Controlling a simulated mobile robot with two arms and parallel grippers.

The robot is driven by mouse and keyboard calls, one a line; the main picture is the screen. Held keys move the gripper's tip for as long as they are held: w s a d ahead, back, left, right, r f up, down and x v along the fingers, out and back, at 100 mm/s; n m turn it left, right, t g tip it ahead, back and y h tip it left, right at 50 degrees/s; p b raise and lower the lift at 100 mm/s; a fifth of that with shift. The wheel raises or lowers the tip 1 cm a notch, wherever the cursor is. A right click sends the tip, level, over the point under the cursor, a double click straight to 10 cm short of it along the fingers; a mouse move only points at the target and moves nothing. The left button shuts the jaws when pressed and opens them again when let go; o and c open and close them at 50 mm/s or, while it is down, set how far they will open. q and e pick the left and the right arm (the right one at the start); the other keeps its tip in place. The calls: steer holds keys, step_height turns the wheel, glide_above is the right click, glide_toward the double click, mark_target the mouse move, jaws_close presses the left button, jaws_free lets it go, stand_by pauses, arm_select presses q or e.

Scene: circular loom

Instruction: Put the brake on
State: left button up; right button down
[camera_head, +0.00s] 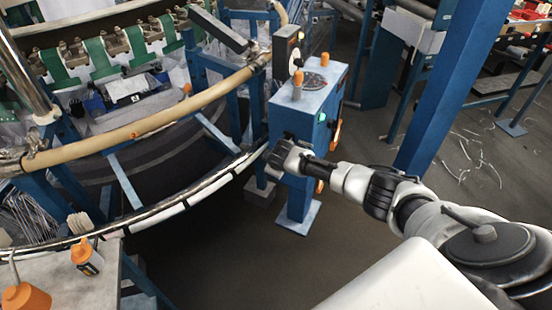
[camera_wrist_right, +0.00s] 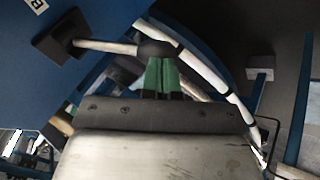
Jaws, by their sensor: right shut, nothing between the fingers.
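A lever sticks out from a dark square mount (camera_wrist_right: 58,38) on the blue machine box (camera_head: 312,100), with a pale rod (camera_wrist_right: 108,46) and a dark knob (camera_wrist_right: 157,48) at its end; I take it for the brake. My right gripper (camera_head: 278,157) is in front of the lower part of the box in the head view. In the right wrist view its green fingers (camera_wrist_right: 160,78) are together and empty, with their tips at the knob. I cannot tell whether they touch it. In the head view my gripper hides the lever. My left gripper is in neither view.
The curved rail of the loom (camera_head: 190,196) runs left of the box. A blue post (camera_head: 440,85) stands to the right, behind my right arm. The floor (camera_head: 235,260) in front of the box is clear.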

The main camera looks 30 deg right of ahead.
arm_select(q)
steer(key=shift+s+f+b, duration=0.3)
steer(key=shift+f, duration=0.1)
arm_select(e)
steer(key=shift+f, duration=0.85)
steer(key=shift+d, duration=0.1)
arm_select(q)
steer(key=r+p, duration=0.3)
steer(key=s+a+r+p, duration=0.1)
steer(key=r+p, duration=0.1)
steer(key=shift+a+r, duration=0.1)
arm_select(e)
steer(key=s+a+r, duration=0.5)
steer(key=s+r, duration=0.3)
steer(key=r, duration=0.1)
steer(key=shift+s+a, duration=0.2)
steer(key=shift+s, duration=0.05)
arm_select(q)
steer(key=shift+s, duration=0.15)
arm_select(e)
steer(key=shift+r, duration=0.15)
